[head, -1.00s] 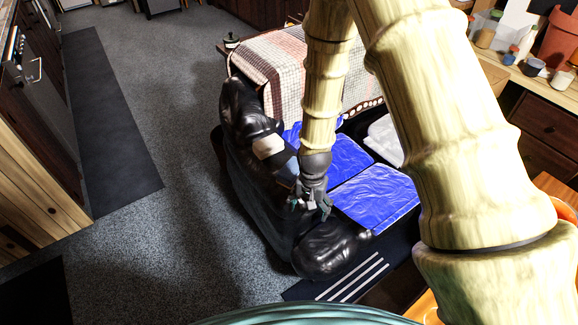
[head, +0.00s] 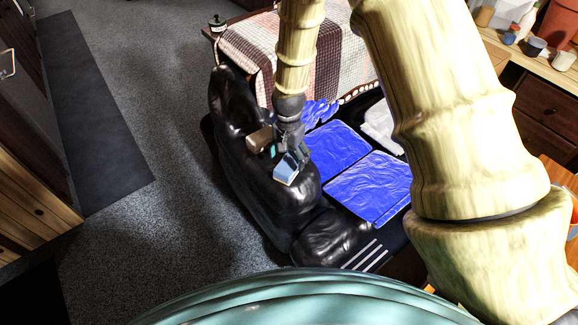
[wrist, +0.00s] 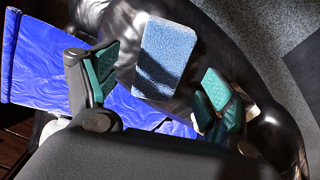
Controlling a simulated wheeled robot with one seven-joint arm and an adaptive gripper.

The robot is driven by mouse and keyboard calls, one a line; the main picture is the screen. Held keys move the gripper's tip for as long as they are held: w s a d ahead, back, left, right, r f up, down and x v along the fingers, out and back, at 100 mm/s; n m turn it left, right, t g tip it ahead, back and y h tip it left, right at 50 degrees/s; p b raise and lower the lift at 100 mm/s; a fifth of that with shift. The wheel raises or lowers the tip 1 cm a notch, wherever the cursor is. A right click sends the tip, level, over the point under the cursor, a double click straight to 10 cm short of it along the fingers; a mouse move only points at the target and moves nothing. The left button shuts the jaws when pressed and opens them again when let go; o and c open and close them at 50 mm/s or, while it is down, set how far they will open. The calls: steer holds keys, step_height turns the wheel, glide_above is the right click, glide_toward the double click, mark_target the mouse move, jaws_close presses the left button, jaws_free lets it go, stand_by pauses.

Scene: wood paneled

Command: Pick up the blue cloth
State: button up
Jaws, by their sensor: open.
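The blue cloth (head: 287,169) is a small, flat, light-blue rectangle on the black leather back of the sofa. It also shows in the wrist view (wrist: 166,58), partly shaded by a dark shadow. My gripper (head: 285,152) is over the sofa back, right by the cloth, and hides part of that area in the head view. In the wrist view my gripper (wrist: 162,85) is open, with its teal pads apart on either side of the cloth's near end. Nothing is held. I cannot tell how high the fingertips are above the cloth.
The black sofa (head: 240,160) carries bright blue seat cushions (head: 368,187) and a white folded item (head: 380,125). A tan object (head: 259,139) lies beside my gripper on the sofa back. A plaid blanket (head: 260,45) covers furniture behind. Grey carpet (head: 150,230) is clear at left.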

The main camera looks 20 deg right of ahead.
mark_target(289, 163)
steer(key=shift+w+f+p, duration=0.15)
steer(key=shift+f+p, duration=0.15)
steer(key=shift+f, duration=1.1)
steer(key=shift+w+f+p, duration=0.1)
steer(key=shift+f+p, duration=0.15)
steer(key=shift+f, duration=1.1)
steer(key=shift+c, duration=0.5)
steer(key=c, duration=1.1)
steer(key=shift+r, duration=0.1)
steer(key=shift+r, duration=0.75)
step_height(289, 163, up, 2)
steer(key=shift+s+b, duration=0.1)
steer(key=shift+b, duration=0.45)
steer(key=s+a+r+b, duration=0.1)
steer(key=s+a+b, duration=0.1)
steer(key=s+a, duration=0.8)
steer(key=shift+s+a+r, duration=0.2)
steer(key=shift+a, duration=0.8)
